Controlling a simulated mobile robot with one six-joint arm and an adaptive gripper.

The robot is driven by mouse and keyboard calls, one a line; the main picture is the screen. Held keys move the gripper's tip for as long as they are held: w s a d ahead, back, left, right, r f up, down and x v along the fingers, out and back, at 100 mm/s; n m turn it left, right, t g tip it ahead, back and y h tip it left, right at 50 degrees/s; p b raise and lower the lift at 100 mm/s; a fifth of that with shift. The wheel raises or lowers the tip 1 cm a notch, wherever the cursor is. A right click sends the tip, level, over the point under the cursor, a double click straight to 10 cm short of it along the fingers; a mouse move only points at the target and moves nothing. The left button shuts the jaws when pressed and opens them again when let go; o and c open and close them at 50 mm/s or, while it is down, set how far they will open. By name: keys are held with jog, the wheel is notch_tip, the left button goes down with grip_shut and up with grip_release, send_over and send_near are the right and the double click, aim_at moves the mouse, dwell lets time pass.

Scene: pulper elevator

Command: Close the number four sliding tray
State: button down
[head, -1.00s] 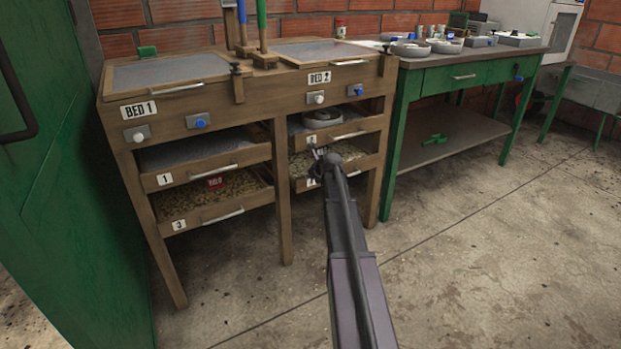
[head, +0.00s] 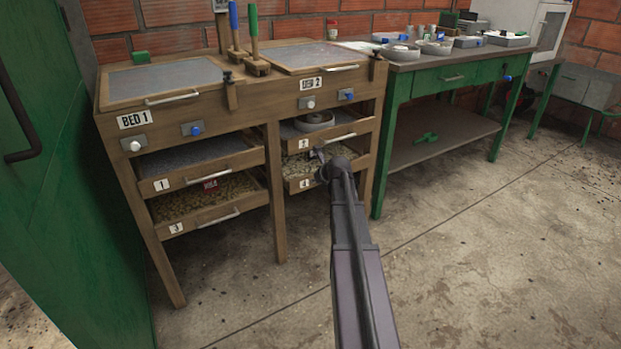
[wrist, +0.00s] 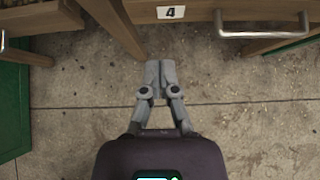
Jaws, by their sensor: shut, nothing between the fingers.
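The number four tray is a wooden tray with pale beans in it, at the lower right of the wooden bed cabinet, under tray 2. Its front with the "4" label (head: 305,183) shows in the head view; my arm hides its right part. It stands partly pulled out, beans showing. In the wrist view its wooden front (wrist: 200,11) and metal handle (wrist: 262,31) are at the top. My gripper (wrist: 160,62) is shut and empty, its fingertips just below the label in the picture, with no visible contact. In the head view my gripper (head: 319,155) is small and partly hidden by my wrist.
Tray 2 (head: 335,143) is just above. Trays 1 (head: 205,178) and 3 (head: 215,221) are on the left. Cabinet legs (head: 279,225) flank the trays. A green workbench (head: 440,80) stands right, a green door (head: 70,200) left. The floor in front is open.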

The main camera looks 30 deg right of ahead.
jog(key=shift+p+v, duration=0.85)
jog(key=shift+v, duration=0.85)
jog(key=s+a+f+n+g+y+p, duration=0.1)
jog(key=s+a+n+g, duration=0.15)
jog(key=a+n, duration=0.8)
jog(key=s+a+n+g+y+p, duration=0.15)
jog(key=s+a+n, duration=0.25)
jog(key=a+n, duration=0.65)
jog(key=s+a+n+g+h+p, duration=0.25)
jog(key=s+a+n+g, duration=0.25)
jog(key=s+a+n, duration=1.1)
notch_tip(320, 180, up, 39)
jog(key=w+p, duration=0.2)
jog(key=p, duration=3.6)
jog(key=shift+a+f+m, duration=0.2)
jog(key=shift+a+m, duration=0.1)
jog(key=shift+a, duration=0.15)
